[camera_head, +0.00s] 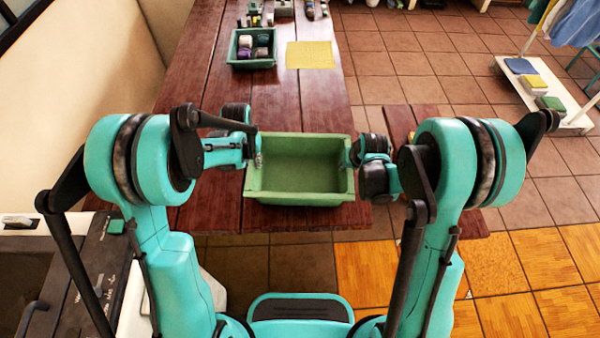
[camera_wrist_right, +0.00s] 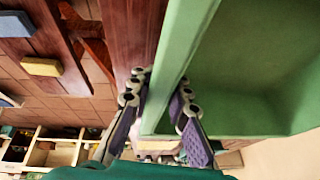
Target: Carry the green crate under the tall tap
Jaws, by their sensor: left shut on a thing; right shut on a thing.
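The green crate (camera_head: 300,196) is empty and sits between my two grippers at the near end of the red wooden table, in the head view. My left gripper (camera_head: 256,152) is shut on its left wall. My right gripper (camera_head: 352,155) is shut on its right wall. In the right wrist view the purple-padded fingers of the right gripper (camera_wrist_right: 160,115) stand on either side of the wall of the green crate (camera_wrist_right: 178,60). I cannot tell whether the crate touches the table. No tall tap can be made out in either view.
A smaller green tray (camera_head: 241,62) with several rolled items and a yellow cloth (camera_head: 311,55) lie further back on the table (camera_head: 190,95). A white low rack (camera_head: 545,92) stands on the tiled floor at right. A dark counter (camera_head: 75,265) is at left.

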